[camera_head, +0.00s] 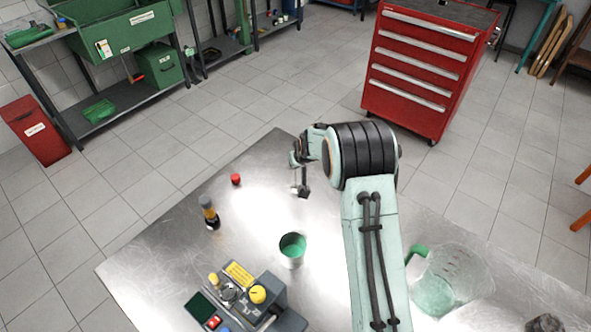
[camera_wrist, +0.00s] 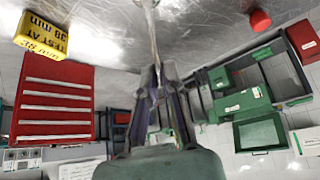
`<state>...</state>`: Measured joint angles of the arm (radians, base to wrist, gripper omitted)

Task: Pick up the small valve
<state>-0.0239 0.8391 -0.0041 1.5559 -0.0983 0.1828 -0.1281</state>
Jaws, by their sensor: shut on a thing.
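My gripper (camera_head: 299,160) is shut on the small valve (camera_head: 303,188), which hangs below it above the far part of the metal table. The valve's end looks dark and wider than its thin stem. In the wrist view the two fingers (camera_wrist: 156,80) close together, and a thin metallic stem (camera_wrist: 151,28) runs up from between them. The fingers hide the gripped part of the valve.
The metal table (camera_head: 150,255) holds a red cap (camera_head: 235,179), a dark bottle (camera_head: 210,213), a cup of green liquid (camera_head: 292,248), a device with a yellow knob (camera_head: 257,294) and a clear jug (camera_head: 440,280). A yellow block (camera_wrist: 40,36) shows in the wrist view.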

